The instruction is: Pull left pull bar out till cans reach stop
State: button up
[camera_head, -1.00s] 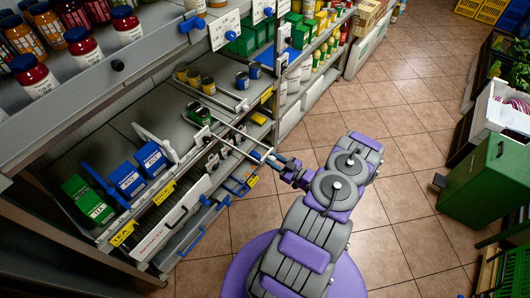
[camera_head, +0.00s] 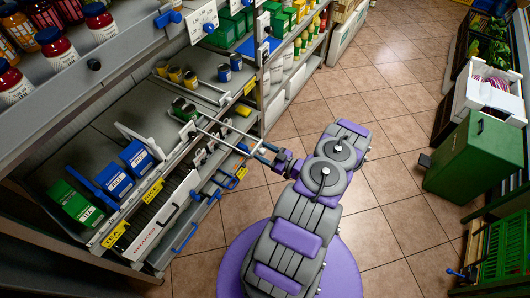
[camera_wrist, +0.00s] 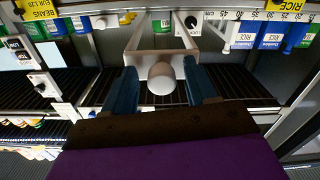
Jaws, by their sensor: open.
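A white pull bar frame (camera_wrist: 133,40) with a round pale knob (camera_wrist: 162,78) fills the middle of the wrist view. The blue fingers of my gripper (camera_wrist: 160,88) stand apart on either side of the knob, with gaps visible, so it is open around it. In the head view my gripper (camera_head: 263,152) is at the outer end of thin pale rods (camera_head: 222,138) that reach out from the shelf front. A green can (camera_head: 183,108) sits on the shelf near their inner end. Whether the fingers touch the knob is unclear.
Yellow cans (camera_head: 175,75) and blue cans (camera_head: 225,72) stand deeper on the shelf. Blue rice boxes (camera_head: 136,156) and a green tea box (camera_head: 78,201) are at left. Jars line the upper shelf. A green bin (camera_head: 475,155) stands right; tiled floor between is open.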

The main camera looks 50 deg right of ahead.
jog(key=s+d+p, duration=0.1)
jog(key=s+p, duration=0.1)
jog(key=s, duration=1.5)
jog(key=shift+s+d, duration=0.2)
